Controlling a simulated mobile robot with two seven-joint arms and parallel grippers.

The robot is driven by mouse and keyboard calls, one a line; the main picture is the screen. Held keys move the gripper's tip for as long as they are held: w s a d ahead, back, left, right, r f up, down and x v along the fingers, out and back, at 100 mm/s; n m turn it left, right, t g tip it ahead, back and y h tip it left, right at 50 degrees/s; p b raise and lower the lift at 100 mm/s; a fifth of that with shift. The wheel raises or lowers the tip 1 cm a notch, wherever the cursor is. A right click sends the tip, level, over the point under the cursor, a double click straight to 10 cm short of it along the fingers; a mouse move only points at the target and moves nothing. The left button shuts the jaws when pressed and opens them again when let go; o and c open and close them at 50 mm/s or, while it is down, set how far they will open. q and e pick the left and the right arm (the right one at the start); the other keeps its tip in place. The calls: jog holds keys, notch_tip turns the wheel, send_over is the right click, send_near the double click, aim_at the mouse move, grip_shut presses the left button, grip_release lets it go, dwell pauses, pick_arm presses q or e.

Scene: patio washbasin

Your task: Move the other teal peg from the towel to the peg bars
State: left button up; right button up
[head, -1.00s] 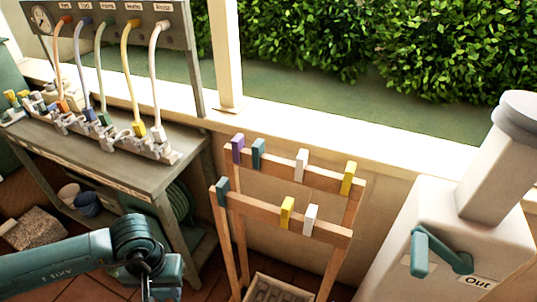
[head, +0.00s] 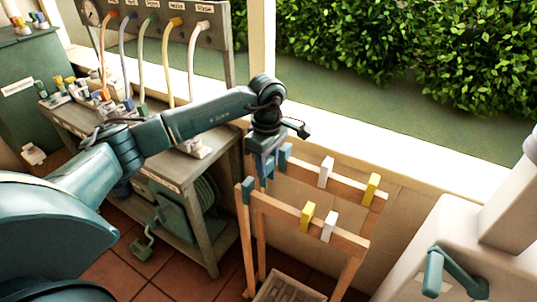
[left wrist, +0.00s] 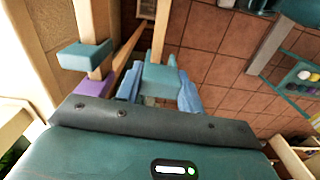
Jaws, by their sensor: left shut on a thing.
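My left gripper (head: 266,172) is over the left end of the wooden peg bars (head: 313,222), shut on a teal peg (left wrist: 160,76) that shows between its fingertips in the left wrist view (left wrist: 160,92). A teal peg (head: 285,155) sits on the back bar, close beside the gripper; a purple peg (left wrist: 93,87) sits nearer the bar's end. The towel and my right gripper are not in view.
White pegs (head: 326,171) and yellow pegs (head: 371,190) sit farther right on both bars. The hose bench (head: 180,172) stands left of the bars, under my arm. A pale basin unit with a teal lever (head: 433,271) is at the right. A crate (head: 285,291) lies below the bars.

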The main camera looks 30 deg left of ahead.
aim_at(267, 199)
pick_arm(q)
jog(key=shift+w+a+r+n, duration=0.15)
jog(key=shift+w+r+n, duration=0.1)
jog(key=shift+n, duration=0.15)
jog(key=shift+f, duration=0.45)
jog(key=shift+f+b, duration=1.05)
jog(key=shift+f, duration=0.5)
jog(key=shift+f+b, duration=1.1)
jog(key=shift+f, duration=0.8)
jog(key=shift+f+b, duration=0.4)
jog(key=shift+f, duration=0.35)
jog(key=shift+f+b, duration=0.6)
jog(key=shift+f, duration=0.05)
jog(key=shift+f+b, duration=0.35)
jog(key=shift+f, duration=0.1)
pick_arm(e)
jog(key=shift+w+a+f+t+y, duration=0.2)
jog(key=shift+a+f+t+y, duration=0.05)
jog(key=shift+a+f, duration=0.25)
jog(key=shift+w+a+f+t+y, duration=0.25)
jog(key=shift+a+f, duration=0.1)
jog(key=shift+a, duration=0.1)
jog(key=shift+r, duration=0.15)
